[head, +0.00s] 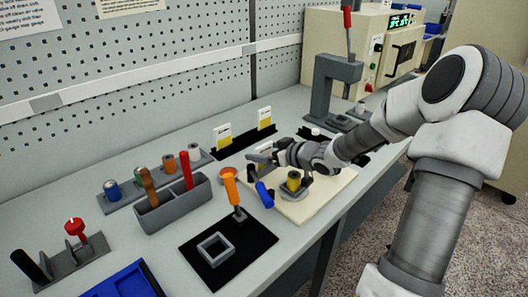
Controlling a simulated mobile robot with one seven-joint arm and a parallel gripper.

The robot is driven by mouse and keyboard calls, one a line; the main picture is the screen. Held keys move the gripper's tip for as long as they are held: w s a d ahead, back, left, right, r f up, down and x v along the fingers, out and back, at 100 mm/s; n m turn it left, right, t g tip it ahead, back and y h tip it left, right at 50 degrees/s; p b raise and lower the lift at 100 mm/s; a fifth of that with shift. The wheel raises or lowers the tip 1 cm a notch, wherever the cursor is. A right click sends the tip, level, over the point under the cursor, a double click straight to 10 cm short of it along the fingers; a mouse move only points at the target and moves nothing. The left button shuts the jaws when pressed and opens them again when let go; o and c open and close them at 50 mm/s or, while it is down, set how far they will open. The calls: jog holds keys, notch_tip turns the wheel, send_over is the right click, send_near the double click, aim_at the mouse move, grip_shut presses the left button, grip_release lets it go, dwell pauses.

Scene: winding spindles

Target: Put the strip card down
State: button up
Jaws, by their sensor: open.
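Two upright white cards with yellow lower parts stand at the back of the bench, a left card (222,136) and a right card (265,118). They stand at a long black strip holder (238,138). A small whitish, card-like piece (266,147) shows right behind my gripper, mostly hidden by it; I cannot tell whether it touches the fingers. My gripper (260,158) is open, reaching left over the back of a cream board (318,205), in front of the holder. Which card is the strip card is not clear.
A yellow-topped spindle (294,180) stands on the board beneath my arm. An orange-handled tool (231,186), a blue-handled tool (264,195) and a grey tool rack (175,208) are to the left. A grey lever press (332,88) stands behind right.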

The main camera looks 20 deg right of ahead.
jog(key=p+v, duration=0.3)
jog(key=v, duration=0.9)
jog(key=shift+w, duration=0.1)
